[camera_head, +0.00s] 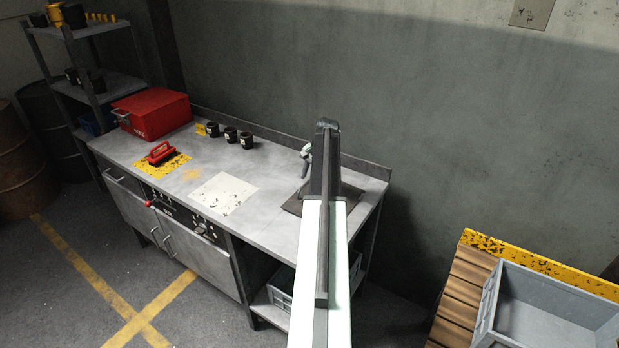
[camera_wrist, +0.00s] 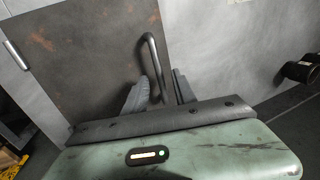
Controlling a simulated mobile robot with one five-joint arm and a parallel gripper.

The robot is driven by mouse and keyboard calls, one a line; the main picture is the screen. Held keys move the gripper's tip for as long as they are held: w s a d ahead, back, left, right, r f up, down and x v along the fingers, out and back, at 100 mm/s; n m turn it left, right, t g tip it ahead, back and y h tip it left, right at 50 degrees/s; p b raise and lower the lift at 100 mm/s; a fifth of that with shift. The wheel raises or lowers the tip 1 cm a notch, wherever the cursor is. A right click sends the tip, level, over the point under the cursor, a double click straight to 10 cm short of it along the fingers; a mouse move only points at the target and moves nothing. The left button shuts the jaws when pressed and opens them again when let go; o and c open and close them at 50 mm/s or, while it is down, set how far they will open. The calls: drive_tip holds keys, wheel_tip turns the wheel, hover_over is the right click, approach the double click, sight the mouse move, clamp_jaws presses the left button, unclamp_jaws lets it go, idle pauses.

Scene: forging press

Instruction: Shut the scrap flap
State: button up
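The scrap flap looks to be the dark, rust-spotted plate (camera_wrist: 85,45) filling the upper left of the wrist view. In the head view a corner of the dark plate (camera_head: 292,207) shows on the right end of the bench, mostly hidden by my arm. A bent grey rod handle (camera_wrist: 153,58) stands over the plate in the wrist view. My gripper (camera_wrist: 161,82) is open, with one finger on each side of the rod's lower part; I cannot tell whether they touch it. In the head view my gripper (camera_head: 305,160) is partly hidden. The flap's angle is unclear.
The metal bench (camera_head: 260,220) carries a red box (camera_head: 155,112), a red-handled tool (camera_head: 161,153), a pale sheet (camera_head: 224,193) and black cups (camera_head: 231,134). A grey crate (camera_head: 550,305) stands at the lower right. Floor at the lower left is clear.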

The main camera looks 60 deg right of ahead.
drive_tip(key=shift+r, duration=0.1)
drive_tip(key=p+v, duration=0.7)
drive_tip(key=shift+r, duration=0.25)
